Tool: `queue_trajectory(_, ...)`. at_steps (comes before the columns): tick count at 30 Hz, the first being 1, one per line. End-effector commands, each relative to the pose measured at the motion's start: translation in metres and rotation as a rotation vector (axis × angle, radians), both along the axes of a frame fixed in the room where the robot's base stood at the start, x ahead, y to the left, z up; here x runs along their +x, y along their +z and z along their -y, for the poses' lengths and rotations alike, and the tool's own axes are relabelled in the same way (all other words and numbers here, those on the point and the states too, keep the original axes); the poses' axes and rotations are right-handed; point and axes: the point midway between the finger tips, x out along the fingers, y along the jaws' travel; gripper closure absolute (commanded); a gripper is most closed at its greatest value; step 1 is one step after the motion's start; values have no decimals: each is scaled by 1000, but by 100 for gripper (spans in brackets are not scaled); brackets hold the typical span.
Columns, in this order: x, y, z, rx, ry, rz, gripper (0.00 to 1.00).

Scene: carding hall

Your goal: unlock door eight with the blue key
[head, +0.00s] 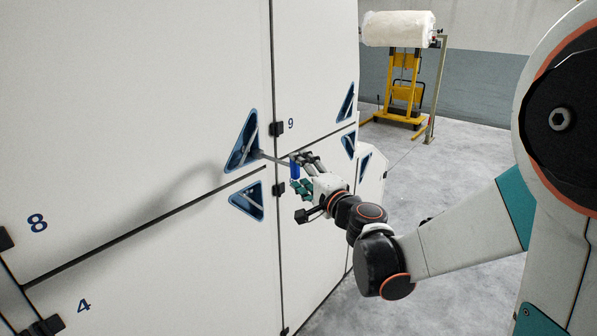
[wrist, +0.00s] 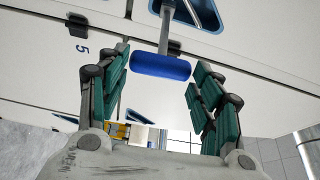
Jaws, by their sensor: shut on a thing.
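The blue key has a thick blue cylinder handle (head: 295,167) and a grey shaft; the handle shows crosswise between my fingers in the wrist view (wrist: 160,66). My gripper (head: 302,174), with green finger pads, is shut on the handle. The shaft runs left to a blue triangular recess (head: 240,150) on door eight (head: 130,120), marked 8 at its lower left. The shaft's tip is at the recess; I cannot tell how deep it sits or whether it is turned. Door eight looks closed.
Door four (head: 170,270) lies below, with its own triangular recess (head: 247,201). Door nine (head: 310,60) is to the right. Small black hinges stick out at the seams. A yellow lift (head: 403,90) carrying a white roll stands behind on open grey floor.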

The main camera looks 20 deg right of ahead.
Motion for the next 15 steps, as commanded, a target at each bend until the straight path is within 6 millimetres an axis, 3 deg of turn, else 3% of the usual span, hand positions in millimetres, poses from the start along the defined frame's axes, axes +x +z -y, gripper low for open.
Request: queue_trajectory(15, -19, 0, 15, 1, -1, 0, 90)
